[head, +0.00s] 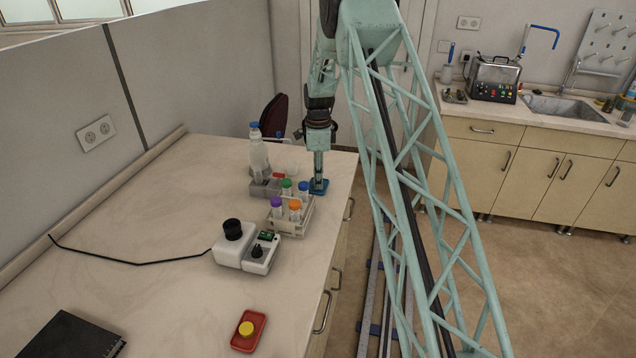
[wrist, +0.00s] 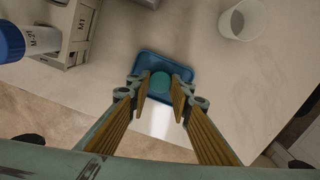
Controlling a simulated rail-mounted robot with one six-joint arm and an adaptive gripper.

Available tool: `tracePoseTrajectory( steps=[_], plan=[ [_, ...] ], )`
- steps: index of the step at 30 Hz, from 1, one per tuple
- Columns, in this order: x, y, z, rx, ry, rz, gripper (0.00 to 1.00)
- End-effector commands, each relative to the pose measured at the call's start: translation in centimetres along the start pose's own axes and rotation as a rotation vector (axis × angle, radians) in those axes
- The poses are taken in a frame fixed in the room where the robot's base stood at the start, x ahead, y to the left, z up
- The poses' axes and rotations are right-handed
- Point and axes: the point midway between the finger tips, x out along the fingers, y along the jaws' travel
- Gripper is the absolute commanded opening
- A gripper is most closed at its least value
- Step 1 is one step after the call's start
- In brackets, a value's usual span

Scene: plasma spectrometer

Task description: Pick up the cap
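A teal-green round cap (wrist: 160,82) lies on a small blue tray (wrist: 148,61) in the wrist view. My gripper (wrist: 160,92) is open, with one finger on each side of the cap; I cannot tell whether either touches it. In the head view my gripper (head: 319,179) points straight down over the blue tray (head: 321,190) near the bench's right edge, and the cap there is hidden. A second cap, yellow (head: 246,328), lies on a red tray (head: 249,343) at the front of the bench.
A rack (head: 291,228) with several colour-capped tubes stands close to the blue tray, and a blue-capped bottle (head: 258,155) behind it. A white cup (wrist: 242,20) is near the tray. A white mixer device (head: 245,252) stands further forward. The bench's left side is mostly clear.

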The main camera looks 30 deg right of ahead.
Motion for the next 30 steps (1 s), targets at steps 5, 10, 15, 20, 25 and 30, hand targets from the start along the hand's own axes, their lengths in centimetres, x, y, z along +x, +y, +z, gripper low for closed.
tracePoseTrajectory(
  steps=[5,10,15,20,25,30],
  plan=[
    [-0.8,-0.1,0.0,0.0,0.0,-0.002,0.17],
    [-2.5,-0.1,0.0,0.0,0.0,-0.001,0.17],
    [-4.9,-0.1,0.0,0.0,0.0,-0.002,0.17],
    [-7.1,-0.1,0.0,0.0,0.0,-0.002,0.17],
    [-8.8,-0.1,0.0,0.0,0.0,-0.001,0.17],
    [-9.7,0.0,0.0,0.0,0.0,0.0,0.17]
  ],
)
